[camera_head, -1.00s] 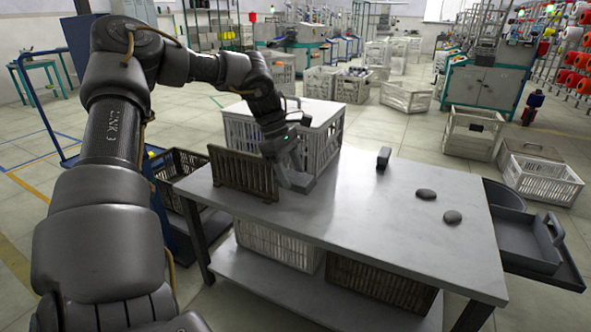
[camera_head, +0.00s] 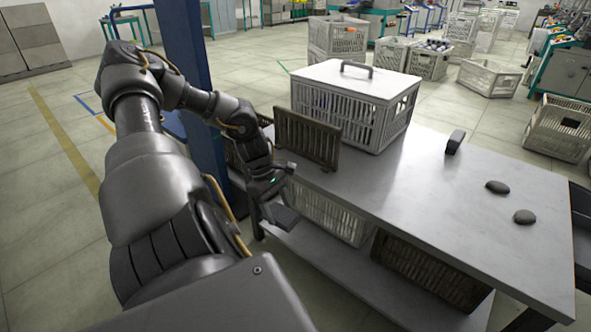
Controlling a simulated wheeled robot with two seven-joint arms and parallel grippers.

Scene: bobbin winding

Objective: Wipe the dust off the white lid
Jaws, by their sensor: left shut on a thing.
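The white lid (camera_head: 352,80) lies flat on a white slatted crate (camera_head: 345,117) at the back of the grey table and has a dark arched handle (camera_head: 357,66). I cannot make out dust on it at this size. My left gripper (camera_head: 273,205) is at the table's front left edge, below and to the left of the lid and well apart from it. It points down and is shut on a small flat grey pad (camera_head: 285,219). The gripper partly hides the pad. My right gripper is not in view.
A brown slatted panel (camera_head: 308,138) stands upright on the table (camera_head: 400,185) between my left gripper and the crate. A dark block (camera_head: 455,141) and two dark stones (camera_head: 497,187) lie to the right. Crates sit on the lower shelf. A blue post (camera_head: 185,60) rises behind my arm.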

